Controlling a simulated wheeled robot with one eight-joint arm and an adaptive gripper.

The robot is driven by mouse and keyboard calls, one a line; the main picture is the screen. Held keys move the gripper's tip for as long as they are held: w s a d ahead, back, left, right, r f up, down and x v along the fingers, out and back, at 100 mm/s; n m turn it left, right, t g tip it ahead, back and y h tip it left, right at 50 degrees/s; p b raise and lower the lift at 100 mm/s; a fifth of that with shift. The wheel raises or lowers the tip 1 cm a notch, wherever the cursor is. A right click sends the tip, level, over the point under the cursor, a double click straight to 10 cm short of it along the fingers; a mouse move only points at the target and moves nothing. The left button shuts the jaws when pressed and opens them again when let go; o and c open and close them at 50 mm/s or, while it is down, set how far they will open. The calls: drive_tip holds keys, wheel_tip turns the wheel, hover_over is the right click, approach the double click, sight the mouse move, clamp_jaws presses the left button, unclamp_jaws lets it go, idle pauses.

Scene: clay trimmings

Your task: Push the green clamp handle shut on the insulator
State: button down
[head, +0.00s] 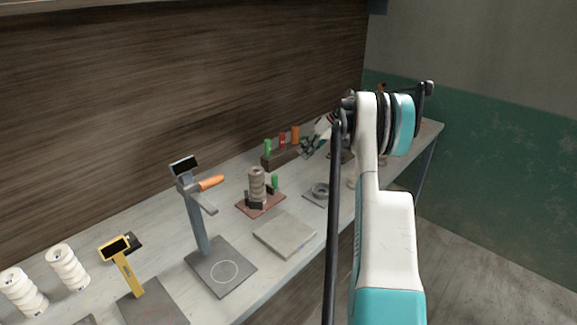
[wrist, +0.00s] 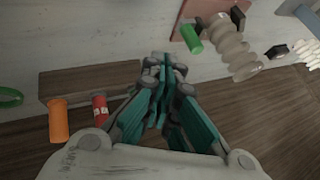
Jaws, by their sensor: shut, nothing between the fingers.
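The insulator (head: 257,181), a grey-brown ribbed stack, stands on a reddish base plate (head: 246,211) between dark clamp jaws. The green clamp handle (head: 274,183) sticks up at its right side in the head view. In the wrist view the green handle (wrist: 191,38) lies just left of the insulator (wrist: 232,48), near the upper edge of the picture. My gripper (wrist: 165,65) is shut and empty, with its fingertips a short gap from the handle and not touching it. In the head view my gripper (head: 310,146) is small and partly dark, to the right of and behind the clamp.
A wooden rack (wrist: 85,80) holding an orange cylinder (wrist: 59,120) and a red one (wrist: 100,108) sits close beside my gripper. A grey plate (head: 285,233) lies in front of the clamp.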

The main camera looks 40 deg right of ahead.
sight(275, 176)
drive_tip(key=b+x, duration=0.3)
drive_tip(key=x, duration=0.6)
drive_tip(key=shift+f, duration=0.1)
drive_tip(key=a, duration=0.1)
drive_tip(key=a+b, duration=0.1)
drive_tip(key=a, duration=0.1)
drive_tip(key=shift+w+a+f, duration=0.15)
drive_tip(key=shift+w+f, duration=0.05)
drive_tip(key=shift+w, duration=0.15)
drive_tip(key=shift+w+a+r, duration=0.1)
drive_tip(key=shift+a, duration=0.45)
drive_tip(key=shift+a, duration=0.4)
drive_tip(key=shift+s+a, duration=0.2)
drive_tip(key=shift+a, duration=1.5)
drive_tip(key=shift+d, duration=0.1)
